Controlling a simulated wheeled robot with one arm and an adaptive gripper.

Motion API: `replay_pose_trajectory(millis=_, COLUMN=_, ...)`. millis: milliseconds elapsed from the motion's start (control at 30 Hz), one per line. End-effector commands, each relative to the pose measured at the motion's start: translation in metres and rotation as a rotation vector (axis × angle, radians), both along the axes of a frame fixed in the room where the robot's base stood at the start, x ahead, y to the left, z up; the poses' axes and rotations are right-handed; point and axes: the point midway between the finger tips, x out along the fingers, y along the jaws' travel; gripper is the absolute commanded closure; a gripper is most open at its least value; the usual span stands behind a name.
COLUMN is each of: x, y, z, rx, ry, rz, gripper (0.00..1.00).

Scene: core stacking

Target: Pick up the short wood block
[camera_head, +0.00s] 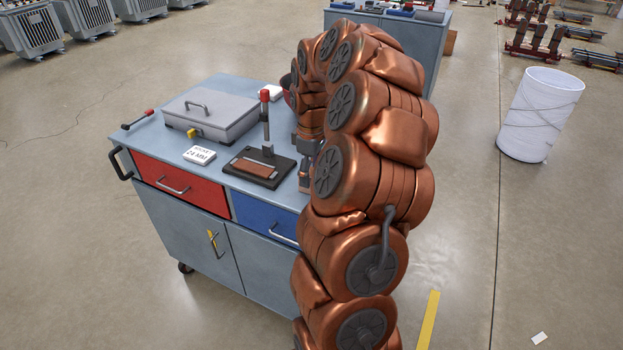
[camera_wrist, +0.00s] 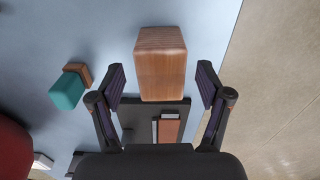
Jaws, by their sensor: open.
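A wood block (camera_wrist: 161,72) with rounded edges is in the upper middle of the wrist view. My gripper (camera_wrist: 160,69) is open, with one dark finger on each side of this block. A gap shows between the block and each finger, so they look apart; I cannot tell the depth exactly. In the head view my gripper (camera_head: 306,168) is small at the right of the cart top, partly hidden by my copper-coloured arm. I cannot make out the wood block there.
The cart (camera_head: 232,88) carries a grey case (camera_head: 213,112), a "24 MM" sign (camera_head: 199,154) and a black base (camera_head: 245,172) with a brown plate and red-topped post. A teal piece (camera_wrist: 67,91) touches a brown one left of my gripper. A red rounded thing (camera_wrist: 12,148) is lower left.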

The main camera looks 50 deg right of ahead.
Motion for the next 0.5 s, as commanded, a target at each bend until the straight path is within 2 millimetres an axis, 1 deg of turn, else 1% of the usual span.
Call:
replay_pose_trajectory(millis=67, x=-0.002, y=0.001, z=-0.006, rx=0.001, ry=0.000, rz=0.001, gripper=0.23)
replay_pose_trajectory(millis=100, x=-0.003, y=0.001, z=-0.012, rx=0.001, ry=0.004, rz=0.001, gripper=0.23)
replay_pose_trajectory(millis=233, x=-0.002, y=0.001, z=-0.028, rx=0.001, ry=0.001, rz=0.001, gripper=0.23)
replay_pose_trajectory(millis=300, x=-0.002, y=0.001, z=-0.031, rx=0.000, ry=0.000, rz=0.001, gripper=0.23)
replay_pose_trajectory(millis=467, x=-0.002, y=0.001, z=-0.031, rx=-0.001, ry=-0.001, rz=0.001, gripper=0.23)
replay_pose_trajectory(millis=500, x=-0.001, y=0.001, z=-0.031, rx=-0.001, ry=-0.001, rz=0.001, gripper=0.25)
